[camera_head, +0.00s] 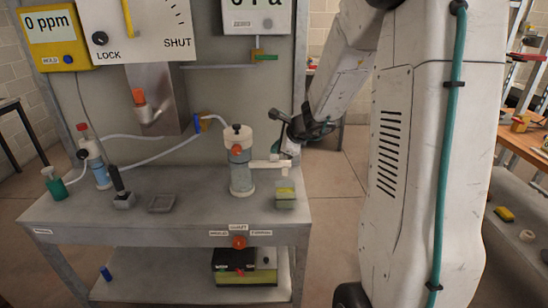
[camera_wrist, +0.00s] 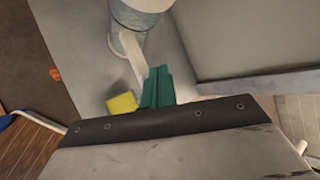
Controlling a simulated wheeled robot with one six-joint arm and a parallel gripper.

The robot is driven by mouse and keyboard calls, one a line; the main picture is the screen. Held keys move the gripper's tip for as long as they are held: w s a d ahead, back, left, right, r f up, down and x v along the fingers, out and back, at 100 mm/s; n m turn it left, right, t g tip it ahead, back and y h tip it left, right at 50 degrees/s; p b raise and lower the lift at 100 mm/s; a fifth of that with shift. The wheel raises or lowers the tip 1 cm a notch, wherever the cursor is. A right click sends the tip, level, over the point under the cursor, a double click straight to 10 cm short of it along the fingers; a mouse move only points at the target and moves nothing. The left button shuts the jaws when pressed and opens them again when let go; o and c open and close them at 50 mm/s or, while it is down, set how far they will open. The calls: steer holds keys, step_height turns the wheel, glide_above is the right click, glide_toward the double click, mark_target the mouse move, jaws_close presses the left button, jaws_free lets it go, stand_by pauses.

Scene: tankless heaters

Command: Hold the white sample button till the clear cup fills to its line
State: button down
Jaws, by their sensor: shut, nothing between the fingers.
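A white and pale-blue cylinder (camera_head: 241,175) with an orange knob stands on the grey bench; it also shows at the top of the wrist view (camera_wrist: 130,42). A white side arm (camera_head: 268,164) reaches right from it. I cannot tell which white part is the sample button. My gripper (camera_head: 281,144) is at the right end of this side arm, just above or beside it; contact is unclear. Its teal fingers (camera_wrist: 157,88) are shut and empty in the wrist view.
The grey bench (camera_head: 180,215) has a back panel carrying a LOCK/SHUT dial plate (camera_head: 140,30) and a yellow "0 ppm" meter (camera_head: 55,35). Bottles, a small dark tray (camera_head: 162,203) and hoses are at left. Floor is open beyond the bench's right edge.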

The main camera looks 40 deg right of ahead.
mark_target(277, 158)
steer(key=shift+r, duration=0.2)
steer(key=shift+r, duration=2.45)
steer(key=s+a+n+g+y, duration=0.3)
steer(key=s+a+n+g, duration=0.2)
steer(key=s+a+n, duration=0.75)
steer(key=s+a+r+n+g+h, duration=0.1)
steer(key=s+a+r+n+h, duration=0.1)
steer(key=s+n, duration=0.4)
steer(key=s+a+r+n+g+h, duration=0.1)
steer(key=s+a+n, duration=0.4)
steer(key=s, duration=1)
steer(key=shift+s+r+n+g+h, duration=0.15)
steer(key=shift+r+n+g+h, duration=0.35)
steer(key=shift+r+n, duration=0.4)
